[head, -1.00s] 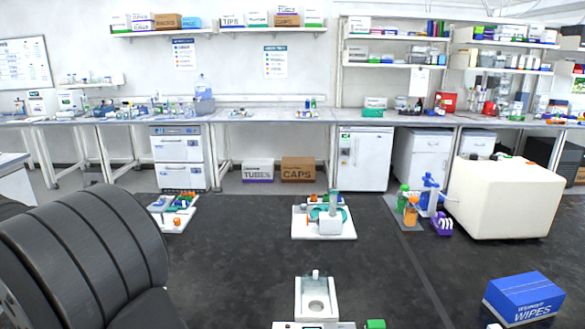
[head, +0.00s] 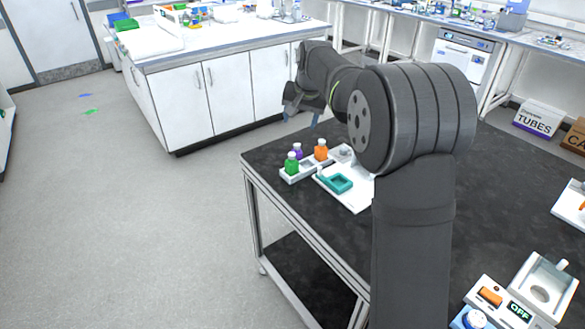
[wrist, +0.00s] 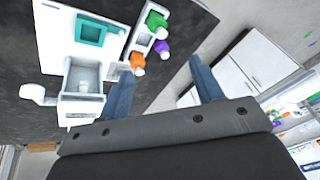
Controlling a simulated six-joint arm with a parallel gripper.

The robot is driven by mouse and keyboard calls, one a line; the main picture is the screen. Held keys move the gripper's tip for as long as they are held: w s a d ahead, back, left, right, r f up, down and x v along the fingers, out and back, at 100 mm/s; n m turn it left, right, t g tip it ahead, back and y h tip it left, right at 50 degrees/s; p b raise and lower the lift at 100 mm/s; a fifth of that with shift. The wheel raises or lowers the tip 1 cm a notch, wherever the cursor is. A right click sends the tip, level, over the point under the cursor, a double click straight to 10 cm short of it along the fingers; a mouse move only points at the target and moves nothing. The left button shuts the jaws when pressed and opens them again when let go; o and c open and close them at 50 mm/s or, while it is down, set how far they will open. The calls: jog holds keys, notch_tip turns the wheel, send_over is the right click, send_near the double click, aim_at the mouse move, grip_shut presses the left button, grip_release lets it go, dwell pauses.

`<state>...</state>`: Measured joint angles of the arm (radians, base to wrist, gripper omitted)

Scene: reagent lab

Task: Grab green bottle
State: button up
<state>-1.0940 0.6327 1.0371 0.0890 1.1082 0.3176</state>
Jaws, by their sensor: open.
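The green bottle (head: 291,166) has a pale cap and stands upright in a white rack (head: 292,180) near the left edge of the black table. A purple bottle (head: 297,151) and an orange bottle (head: 320,152) stand close beside it. My gripper (head: 301,121) is open and empty, above and behind the bottles in the head view. In the wrist view the green bottle (wrist: 156,20) lies farther out than the fingertips, with the purple bottle (wrist: 162,47) and orange bottle (wrist: 138,61) nearer. My blue fingers (wrist: 161,66) are spread apart and touch no bottle.
A white tray (head: 352,199) with a teal square holder (head: 338,183) sits right of the rack. A white device marked OFF (head: 519,311) is at the lower right. White cabinets (head: 210,97) stand behind the table. Open floor lies to the left.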

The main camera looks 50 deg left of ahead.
aim_at(294, 158)
jog(key=w+a+f+n, duration=0.1)
jog(key=a+f+n, duration=0.1)
jog(key=f, duration=0.4)
jog(key=w+a+f+n, duration=0.1)
jog(key=a+f+n, duration=0.1)
jog(key=f+n, duration=0.2)
jog(key=w+a+f+n+g, duration=0.1)
jog(key=a+f+n, duration=0.1)
jog(key=f, duration=0.6)
jog(key=shift+w+a+f+n, duration=0.25)
jog(key=shift+w+f+n, duration=0.1)
jog(key=shift+n, duration=0.35)
jog(key=shift+a+x, duration=0.15)
jog(key=shift+x, duration=1.1)
jog(key=shift+a+x, duration=0.2)
jog(key=shift+x, duration=1.05)
jog(key=shift+s+r+y, duration=0.1)
jog(key=shift+r+y, duration=0.05)
jog(key=shift+y, duration=0.15)
jog(key=c, duration=1.1)
